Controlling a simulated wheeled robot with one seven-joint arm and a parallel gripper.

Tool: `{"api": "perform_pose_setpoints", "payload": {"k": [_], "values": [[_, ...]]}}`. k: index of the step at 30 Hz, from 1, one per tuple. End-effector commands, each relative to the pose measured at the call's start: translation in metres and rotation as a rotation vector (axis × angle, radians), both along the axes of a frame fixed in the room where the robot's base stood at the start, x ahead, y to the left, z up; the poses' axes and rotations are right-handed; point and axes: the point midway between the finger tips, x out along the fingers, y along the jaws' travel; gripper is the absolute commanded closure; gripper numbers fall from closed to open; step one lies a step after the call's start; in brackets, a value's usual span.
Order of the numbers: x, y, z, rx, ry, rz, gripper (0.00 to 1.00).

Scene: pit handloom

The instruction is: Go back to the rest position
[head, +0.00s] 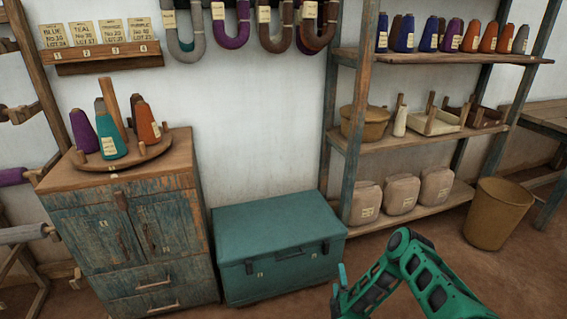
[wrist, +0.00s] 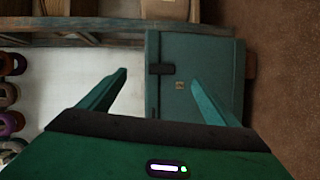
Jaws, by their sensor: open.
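My gripper (head: 340,283) shows low in the head view, at the end of my green arm, in front of the right end of the teal chest. In the wrist view my gripper (wrist: 158,78) has its two green fingers spread wide apart with nothing between them. The teal chest (head: 275,235) has its lid shut and dark latches on its front. The chest also shows beyond the fingers in the wrist view (wrist: 215,65), apart from them as far as I can tell. The lower part of my gripper is partly hidden in the head view.
A worn wooden cabinet (head: 160,235) stands left of the chest, with several yarn cones on a round wooden stand (head: 125,158). A shelf rack (head: 435,140) with cones, trays and sacks stands at the right. A tan bin (head: 497,213) stands beside it.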

Motion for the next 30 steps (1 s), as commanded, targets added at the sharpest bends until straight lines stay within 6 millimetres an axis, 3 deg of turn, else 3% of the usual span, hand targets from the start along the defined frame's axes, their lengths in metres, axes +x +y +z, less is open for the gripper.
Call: {"api": "perform_pose_setpoints", "payload": {"k": [6, 15, 23, 30], "values": [[0.049, -0.031, 0.043, 0.077, 0.08, -0.028, 0.16], [0.092, -0.084, 0.115, 0.192, 0.217, -0.116, 0.16], [0.1, -0.135, 0.185, 0.294, 0.324, -0.239, 0.16], [0.082, -0.181, 0.254, 0.395, 0.408, -0.384, 0.16]]}}
